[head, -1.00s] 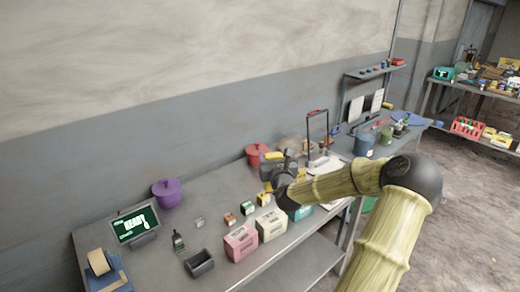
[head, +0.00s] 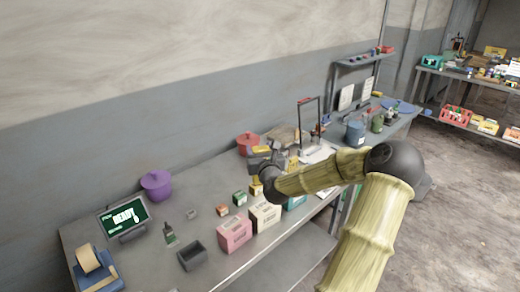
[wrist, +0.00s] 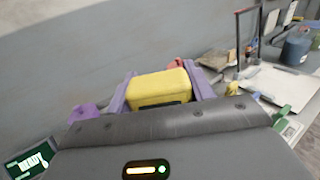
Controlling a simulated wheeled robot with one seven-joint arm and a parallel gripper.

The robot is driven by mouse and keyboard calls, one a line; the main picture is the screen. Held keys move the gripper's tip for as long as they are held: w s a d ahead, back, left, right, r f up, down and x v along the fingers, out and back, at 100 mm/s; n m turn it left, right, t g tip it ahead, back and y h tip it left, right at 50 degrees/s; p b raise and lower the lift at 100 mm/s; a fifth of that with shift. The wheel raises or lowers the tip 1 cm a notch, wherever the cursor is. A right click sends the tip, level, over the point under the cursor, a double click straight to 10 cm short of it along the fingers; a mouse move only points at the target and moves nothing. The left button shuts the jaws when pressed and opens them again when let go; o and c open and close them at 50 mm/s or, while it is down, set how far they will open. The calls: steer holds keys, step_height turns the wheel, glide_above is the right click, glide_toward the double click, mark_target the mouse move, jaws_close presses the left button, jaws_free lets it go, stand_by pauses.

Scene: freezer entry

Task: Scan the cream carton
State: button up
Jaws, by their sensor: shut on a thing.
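The cream carton (head: 265,216) stands upright on the steel bench in the head view, between a pink carton and a teal one. My gripper (head: 262,153) is above the bench, behind the cream carton and apart from it. In the wrist view, the purple fingers of my gripper (wrist: 160,88) are shut on a yellow box (wrist: 160,88), one finger at each side. The box's lower part is hidden by the gripper body. A dark handheld device (head: 170,235) stands on the bench at left. A screen (head: 124,217) beside it reads READY.
The pink carton (head: 234,232), a dark open bin (head: 192,255) and a tape dispenser (head: 94,268) stand along the bench front. A purple pot (head: 155,185) and a red pot (head: 248,144) stand at the back. Small boxes (head: 240,198) stand behind the cartons.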

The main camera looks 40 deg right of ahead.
steer(key=f+b, duration=0.2)
steer(key=f, duration=0.1)
steer(key=f+b, duration=0.1)
steer(key=shift+s+d+f, duration=0.25)
steer(key=shift+d, duration=0.05)
steer(key=shift+a+f+b, duration=0.1)
steer(key=shift+f+b, duration=0.65)
steer(key=shift+f, duration=0.05)
steer(key=shift+r, duration=0.15)
stand_by(0.3)
step_height(320, 180, up, 9)
steer(key=p, duration=0.7)
steer(key=shift+p, duration=0.4)
stand_by(1.3)
